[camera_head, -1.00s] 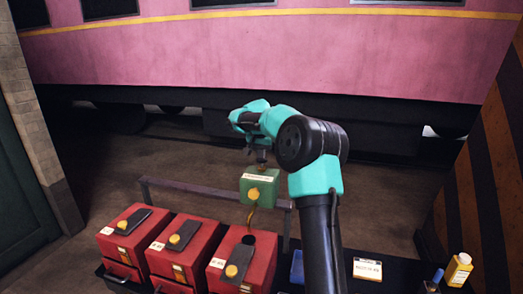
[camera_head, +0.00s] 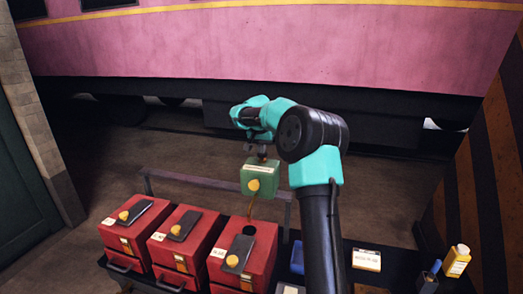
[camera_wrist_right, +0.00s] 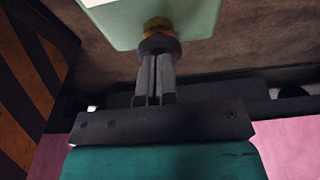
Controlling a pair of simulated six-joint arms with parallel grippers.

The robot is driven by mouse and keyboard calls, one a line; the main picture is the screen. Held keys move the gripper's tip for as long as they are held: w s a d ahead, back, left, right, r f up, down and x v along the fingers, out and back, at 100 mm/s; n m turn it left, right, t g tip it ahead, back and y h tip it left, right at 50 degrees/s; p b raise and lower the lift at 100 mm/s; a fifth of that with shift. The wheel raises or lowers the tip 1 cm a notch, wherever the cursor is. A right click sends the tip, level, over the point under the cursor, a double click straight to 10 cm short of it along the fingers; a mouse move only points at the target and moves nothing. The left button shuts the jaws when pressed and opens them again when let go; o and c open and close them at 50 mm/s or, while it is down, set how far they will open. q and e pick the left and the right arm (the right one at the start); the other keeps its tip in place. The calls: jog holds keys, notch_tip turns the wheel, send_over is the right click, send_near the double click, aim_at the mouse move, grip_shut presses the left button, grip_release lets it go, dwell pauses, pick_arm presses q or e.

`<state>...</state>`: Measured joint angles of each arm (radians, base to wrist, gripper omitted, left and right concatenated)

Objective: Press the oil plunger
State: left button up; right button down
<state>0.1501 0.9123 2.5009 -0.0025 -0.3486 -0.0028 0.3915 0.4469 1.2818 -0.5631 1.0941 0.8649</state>
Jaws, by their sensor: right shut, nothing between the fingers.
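The green oil box (camera_head: 258,184) with a yellow round knob on its front stands beyond the red boxes. It also shows at the top of the right wrist view (camera_wrist_right: 110,22). Its plunger, a brass stem with a dark round cap (camera_wrist_right: 158,44), sticks out of the top. In the head view the plunger (camera_head: 262,157) is small and partly hidden. My right gripper (camera_wrist_right: 154,64) is shut and empty, its fingertips at the plunger cap, seemingly touching it. In the head view the right gripper (camera_head: 260,149) is directly above the green box. My left gripper is not in view.
Three red boxes (camera_head: 130,235) with yellow knobs stand at the front left. A low grey rail (camera_head: 170,182) runs behind them. A yellow bottle (camera_head: 456,262), a labelled card (camera_head: 366,260) and a blue item (camera_head: 297,256) lie at the right. A pink carriage (camera_head: 250,45) stands behind.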

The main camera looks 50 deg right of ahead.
jog(key=v, duration=1.3)
jog(key=shift+d, duration=0.25)
jog(key=shift+w+r, duration=0.1)
jog(key=shift+w, duration=0.05)
